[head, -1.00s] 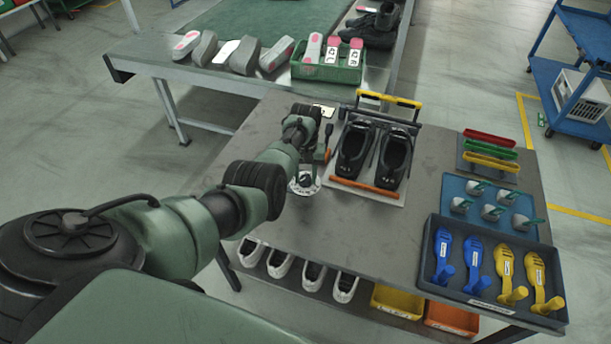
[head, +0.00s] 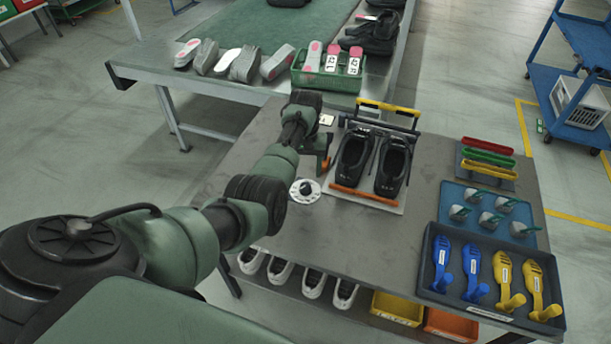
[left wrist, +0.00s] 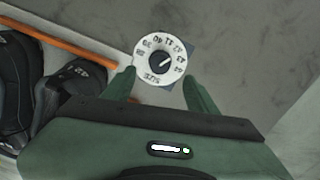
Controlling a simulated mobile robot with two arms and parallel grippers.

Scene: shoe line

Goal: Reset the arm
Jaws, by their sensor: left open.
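My left arm comes in from the left in the head view. In the left wrist view my left gripper (left wrist: 160,88) is open and empty, with a green finger on either side. A white round dial (head: 305,191) with numbers and a dark knob lies on the grey table (head: 290,222). In the left wrist view the dial (left wrist: 145,72) shows just beyond and between the fingertips, apparently below them. My right gripper is not in view.
A stand with two black shoes (head: 392,166), an orange bar (head: 367,199) and a yellow handle (head: 388,106) is right of the gripper. A dark tray (head: 430,262) of blue and yellow forms is at right. The table's middle front is clear.

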